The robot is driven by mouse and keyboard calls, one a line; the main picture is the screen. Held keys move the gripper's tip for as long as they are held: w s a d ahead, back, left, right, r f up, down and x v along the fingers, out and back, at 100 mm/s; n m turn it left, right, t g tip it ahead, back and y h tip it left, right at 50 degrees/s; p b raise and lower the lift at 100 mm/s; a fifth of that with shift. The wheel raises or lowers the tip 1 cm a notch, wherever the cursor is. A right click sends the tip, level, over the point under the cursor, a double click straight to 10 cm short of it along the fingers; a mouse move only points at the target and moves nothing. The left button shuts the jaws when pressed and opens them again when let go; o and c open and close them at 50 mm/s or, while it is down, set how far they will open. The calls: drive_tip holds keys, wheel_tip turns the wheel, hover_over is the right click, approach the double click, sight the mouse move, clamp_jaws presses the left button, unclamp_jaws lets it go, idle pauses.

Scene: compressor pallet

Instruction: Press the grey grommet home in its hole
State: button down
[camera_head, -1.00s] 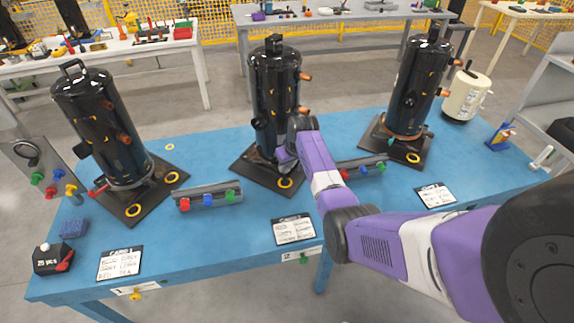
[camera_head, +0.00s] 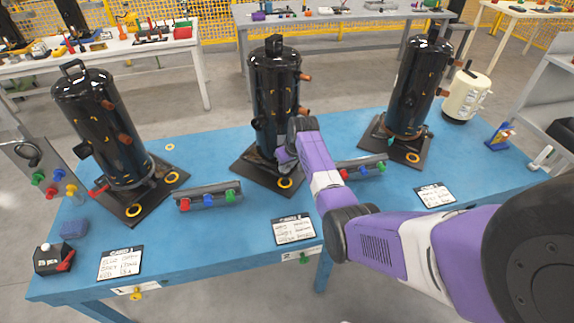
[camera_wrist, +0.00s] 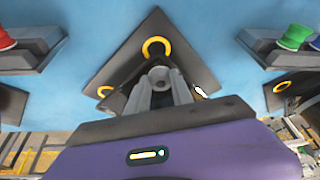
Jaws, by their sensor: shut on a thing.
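My gripper (camera_wrist: 160,88) is shut on a small grey grommet (camera_wrist: 159,73), which shows between the fingertips in the wrist view. The grommet is over the dark base plate (camera_wrist: 187,52) of the middle compressor. A yellow-ringed hole (camera_wrist: 156,47) is just beyond it, near the plate's corner. I cannot tell whether the grommet touches the plate or sits in a hole below it. In the head view the gripper (camera_head: 286,160) is low beside the black middle compressor (camera_head: 272,95). The grommet is hidden there, and a yellow ring (camera_head: 285,183) shows on the plate in front.
Black compressors stand on plates at left (camera_head: 105,125) and right (camera_head: 412,90). Racks with coloured grommets lie at left (camera_head: 208,196) and right (camera_head: 362,168) of the middle plate. Written cards (camera_head: 293,231) lie along the front of the blue table (camera_head: 190,243).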

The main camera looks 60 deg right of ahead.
drive_tip(key=shift+f+b, duration=0.95)
drive_tip(key=shift+f, duration=0.35)
idle(0.6)
drive_tip(key=c, duration=1)
unclamp_jaws()
drive_tip(key=shift+c, duration=0.2)
drive_tip(key=shift+r, duration=0.1)
drive_tip(key=v, duration=0.7)
drive_tip(key=shift+s+r, duration=0.2)
drive_tip(key=shift+r, duration=0.05)
drive_tip(key=shift+a, duration=0.15)
